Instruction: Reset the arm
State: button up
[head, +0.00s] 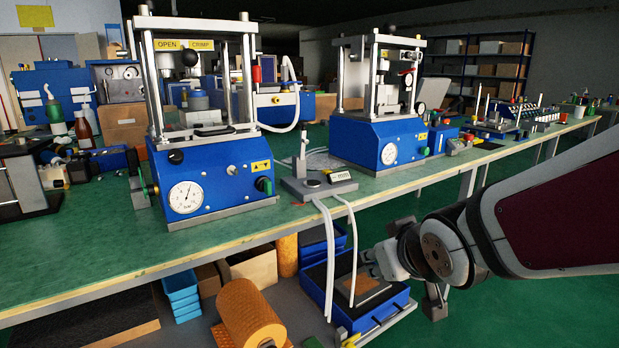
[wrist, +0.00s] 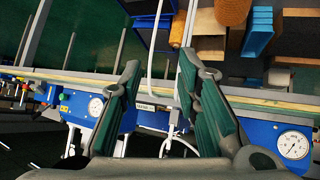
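My arm reaches in from the right in the head view, in front of the bench edge. My gripper (head: 374,264) is at its end, in front of the blue tray on the lower level. In the wrist view my gripper (wrist: 160,68) shows two fingers with green pads standing well apart. Nothing is held between them; the bench edge and pale hoses show behind the gap. In the head view the fingertips are small and hard to make out.
The green bench (head: 90,262) carries two blue presses (head: 215,172) (head: 377,141) with gauges, and a small stand (head: 318,187) between them. Pale hoses (head: 329,240) hang over the front edge. Below are a blue tray (head: 318,283), an orange roll (head: 250,312) and blue bins (head: 181,293).

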jog(key=s+d+m+g+h, duration=0.1)
jog(key=s+d+m+g, duration=0.3)
jog(key=s, duration=1.2)
jog(key=s+d+g, duration=0.3)
jog(key=s+g, duration=0.3)
jog(key=s, duration=0.9)
notch_tip(320, 180, up, 37)
jog(key=t+p, duration=0.4)
jog(key=p, duration=3.1)
jog(key=shift+a, duration=0.1)
